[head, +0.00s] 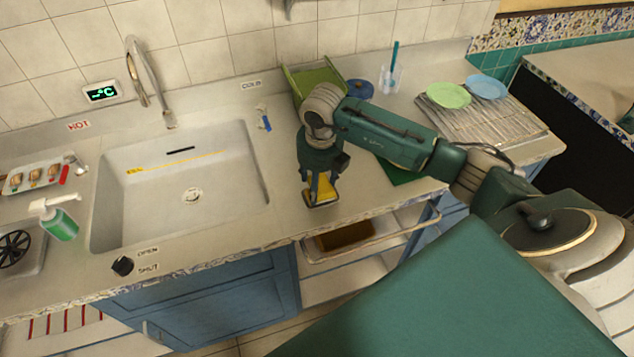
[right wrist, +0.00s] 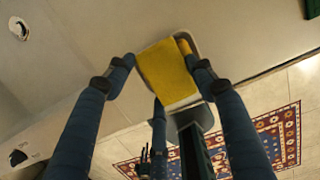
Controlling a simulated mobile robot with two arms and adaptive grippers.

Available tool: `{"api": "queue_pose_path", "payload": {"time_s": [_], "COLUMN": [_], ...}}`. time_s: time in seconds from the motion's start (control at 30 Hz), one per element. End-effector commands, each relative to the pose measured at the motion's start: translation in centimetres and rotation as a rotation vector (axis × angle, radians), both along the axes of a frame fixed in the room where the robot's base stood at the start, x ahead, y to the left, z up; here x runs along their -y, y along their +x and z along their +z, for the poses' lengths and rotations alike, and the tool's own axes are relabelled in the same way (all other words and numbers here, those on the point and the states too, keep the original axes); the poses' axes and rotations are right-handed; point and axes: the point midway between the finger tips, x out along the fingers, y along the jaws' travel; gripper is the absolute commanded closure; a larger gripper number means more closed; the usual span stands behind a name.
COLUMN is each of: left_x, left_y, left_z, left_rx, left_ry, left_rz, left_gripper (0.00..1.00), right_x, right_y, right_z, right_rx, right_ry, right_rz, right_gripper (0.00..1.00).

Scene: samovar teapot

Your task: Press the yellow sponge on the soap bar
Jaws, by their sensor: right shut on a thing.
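The yellow sponge (head: 322,188) is at the front of the counter, right of the sink. My right gripper (head: 321,178) reaches down over it and is shut on it. In the right wrist view the sponge (right wrist: 165,72) lies between the fingers of my right gripper (right wrist: 160,78). A pale grey rim, like a shallow dish (right wrist: 193,112), shows around and under the sponge. I cannot make out a soap bar; it may be hidden under the sponge. I cannot tell whether the sponge touches anything beneath it. My left gripper is not in view.
The sink (head: 225,205) with its tap (head: 145,75) is left of the gripper. A green soap bottle (head: 60,222) and a tray (head: 12,186) stand further left. A green rack (head: 315,78) is behind the arm. A drying rack with plates (head: 515,125) is at right.

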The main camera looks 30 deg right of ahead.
Motion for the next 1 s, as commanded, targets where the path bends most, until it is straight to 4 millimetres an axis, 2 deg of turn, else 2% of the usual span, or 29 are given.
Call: {"api": "queue_pose_path", "payload": {"time_s": [0.8, 1.0], "left_x": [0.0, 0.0], "left_y": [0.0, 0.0], "left_z": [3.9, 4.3], "left_rx": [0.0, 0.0], "left_ry": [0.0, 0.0], "left_rz": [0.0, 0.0], "left_gripper": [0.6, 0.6], "right_x": [0.0, 0.0], "right_y": [0.0, -0.1], "right_z": [6.2, 7.0], "right_rx": [-0.001, -0.002], "right_ry": [0.0, 0.0], "right_rz": [0.0, 0.0], "right_gripper": [0.67, 0.67]}}
